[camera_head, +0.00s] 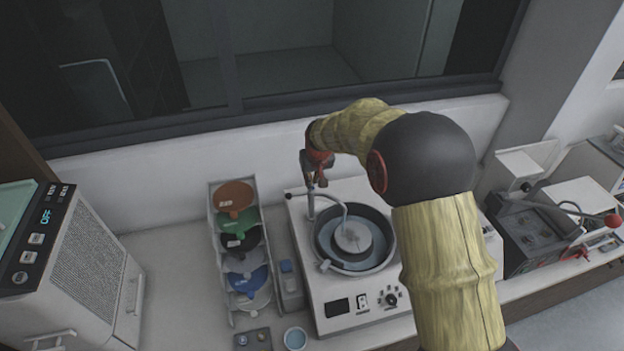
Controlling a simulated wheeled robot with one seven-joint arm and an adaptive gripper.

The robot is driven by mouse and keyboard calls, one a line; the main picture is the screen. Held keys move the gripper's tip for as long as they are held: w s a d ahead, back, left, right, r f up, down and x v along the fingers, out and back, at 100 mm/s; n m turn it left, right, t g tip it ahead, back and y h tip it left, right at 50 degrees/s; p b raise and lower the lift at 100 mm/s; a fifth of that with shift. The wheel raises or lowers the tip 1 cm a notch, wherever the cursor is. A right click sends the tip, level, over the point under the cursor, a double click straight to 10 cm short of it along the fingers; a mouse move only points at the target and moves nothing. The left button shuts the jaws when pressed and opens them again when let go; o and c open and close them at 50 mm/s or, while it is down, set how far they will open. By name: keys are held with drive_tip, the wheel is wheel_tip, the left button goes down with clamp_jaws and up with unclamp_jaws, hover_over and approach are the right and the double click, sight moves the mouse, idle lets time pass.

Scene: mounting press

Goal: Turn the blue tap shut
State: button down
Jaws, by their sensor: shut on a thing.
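My gripper (314,178) is at the top of the upright metal tap post (311,207), at the back left corner of a white polishing machine (349,302). It points down and is shut on the tap there. The tap's blue handle is not visible; the fingers cover that spot. A curved metal spout (338,200) runs from the post area over the machine's round bowl (355,240). Which way the handle is turned cannot be told.
A rack (223,285) of coloured discs stands left of the machine. A small cup (295,339) is in front. A grey boxy device (90,255) is at far left, and a press with a red-knobbed lever (540,235) is at right. A wall and window are close behind.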

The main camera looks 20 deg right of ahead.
drive_tip(key=shift+f+m+b, duration=0.1)
drive_tip(key=shift+m+b, duration=0.2)
drive_tip(key=shift+b, duration=0.05)
drive_tip(key=m+b, duration=0.1)
drive_tip(key=m+h+b, duration=0.1)
drive_tip(key=b, duration=0.1)
drive_tip(key=m+b, duration=0.1)
drive_tip(key=shift+w+a+f+m+h+b, duration=0.1)
drive_tip(key=shift+a+f+m+h+b, duration=0.15)
drive_tip(key=shift+m+h+b, duration=0.1)
drive_tip(key=m+h+b, duration=0.1)
drive_tip(key=m+b, duration=0.1)
drive_tip(key=m+g+b, duration=0.1)
drive_tip(key=m+b, duration=0.2)
drive_tip(key=shift+w+a+r+m+h, duration=0.15)
drive_tip(key=shift+a+m+h, duration=0.1)
drive_tip(key=shift+h, duration=0.1)
drive_tip(key=m, duration=0.1)
drive_tip(key=m+g+b, duration=0.1)
drive_tip(key=m, duration=0.1)
drive_tip(key=shift+w+r+g+h, duration=0.15)
drive_tip(key=shift+g+h, duration=0.15)
drive_tip(key=shift+w+m+g, duration=0.15)
drive_tip(key=shift+m+g, duration=0.75)
drive_tip(key=shift+m, duration=1.6)
drive_tip(key=c, duration=2)
unclamp_jaws()
drive_tip(key=shift+c, duration=0.2)
drive_tip(key=shift+o, duration=0.6)
